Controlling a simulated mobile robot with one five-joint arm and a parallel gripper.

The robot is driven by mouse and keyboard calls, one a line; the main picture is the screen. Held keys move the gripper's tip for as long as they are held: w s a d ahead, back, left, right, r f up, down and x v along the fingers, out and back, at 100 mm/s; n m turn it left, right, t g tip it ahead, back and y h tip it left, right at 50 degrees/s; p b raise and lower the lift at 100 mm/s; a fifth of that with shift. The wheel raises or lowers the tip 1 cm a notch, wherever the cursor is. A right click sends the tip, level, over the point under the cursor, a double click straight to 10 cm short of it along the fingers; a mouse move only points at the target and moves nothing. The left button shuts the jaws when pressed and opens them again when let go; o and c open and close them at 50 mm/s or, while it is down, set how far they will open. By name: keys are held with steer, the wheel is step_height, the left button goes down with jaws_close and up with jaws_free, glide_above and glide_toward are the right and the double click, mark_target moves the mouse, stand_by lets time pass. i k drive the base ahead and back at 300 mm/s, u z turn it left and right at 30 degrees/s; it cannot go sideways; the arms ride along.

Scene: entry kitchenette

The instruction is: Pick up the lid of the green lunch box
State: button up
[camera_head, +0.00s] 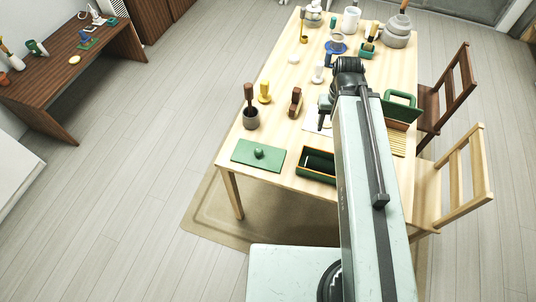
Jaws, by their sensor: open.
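The lid lies flat, apart from the box. My pale arm rises from the bottom and reaches over the table, with its dark joint beyond the lid and box.
A dark pot with a wooden handle (250,118) stands just behind the lid, near a yellow object (264,93) and a brown block (295,103). Several items crowd the table's far end. Two chairs stand on the right. Floor left of the table (302,92) is clear.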

mark_target(247, 152)
steer(key=z, duration=2)
steer(key=k, duration=2.45)
steer(key=u, duration=2.7)
steer(key=i, duration=0.55)
